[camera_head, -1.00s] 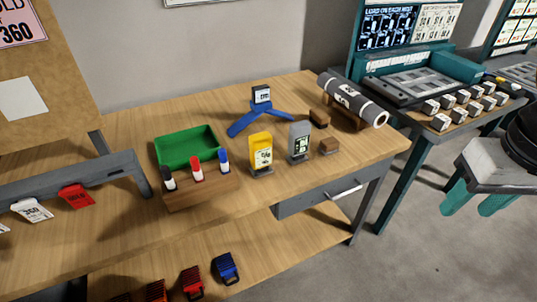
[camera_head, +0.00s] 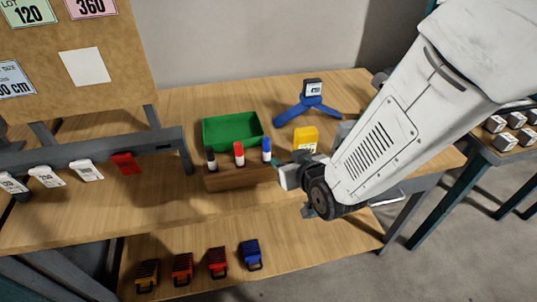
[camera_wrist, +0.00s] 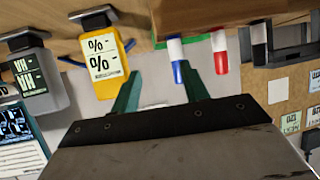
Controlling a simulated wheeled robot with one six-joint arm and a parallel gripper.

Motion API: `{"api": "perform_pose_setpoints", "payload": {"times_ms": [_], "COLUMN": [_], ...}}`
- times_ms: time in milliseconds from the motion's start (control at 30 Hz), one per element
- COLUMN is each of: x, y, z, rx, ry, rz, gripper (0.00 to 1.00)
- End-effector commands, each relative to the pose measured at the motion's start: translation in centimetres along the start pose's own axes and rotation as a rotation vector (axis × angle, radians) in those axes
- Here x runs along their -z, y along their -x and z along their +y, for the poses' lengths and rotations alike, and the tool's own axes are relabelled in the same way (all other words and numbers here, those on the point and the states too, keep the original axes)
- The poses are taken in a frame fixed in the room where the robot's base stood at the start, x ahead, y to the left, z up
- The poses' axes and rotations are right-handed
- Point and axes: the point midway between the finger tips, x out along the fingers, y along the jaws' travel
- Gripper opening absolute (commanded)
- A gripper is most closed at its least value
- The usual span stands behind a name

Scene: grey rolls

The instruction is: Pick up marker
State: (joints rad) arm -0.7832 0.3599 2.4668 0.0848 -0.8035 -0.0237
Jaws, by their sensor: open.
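Three markers stand upright in a wooden block (camera_head: 230,180): a black one (camera_head: 211,158), a red one (camera_head: 239,153) and a blue one (camera_head: 267,149). My gripper (camera_wrist: 160,70) is open and empty, with teal fingers. In the head view it is just right of the block, close to the blue marker. The red marker (camera_wrist: 221,60) and the black marker (camera_wrist: 259,42) are farther right.
A green tray (camera_head: 220,146) is behind the block. A yellow bottle (camera_head: 306,138) and a grey bottle (camera_wrist: 35,75) stand near my gripper. A blue tripod stand (camera_head: 308,107) is at the back. A grey rail with tags (camera_head: 90,160) is left. My arm hides the table's right part.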

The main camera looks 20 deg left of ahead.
Motion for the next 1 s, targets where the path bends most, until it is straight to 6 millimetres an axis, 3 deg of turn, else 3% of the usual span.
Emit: {"api": "perform_pose_setpoints", "payload": {"times_ms": [33,167,700,1000], "x": [-0.5,-0.7,0.5,0.6], "y": [-0.4,-1.2,-7.8,-8.6], "z": [-1.0,-2.1,-2.4,-2.5], "rx": [0.015,0.030,0.029,0.029], "ry": [0.009,0.018,0.018,0.018], "rz": [0.018,0.055,0.060,0.061], "gripper": [0.45,0.45,0.45,0.45]}}
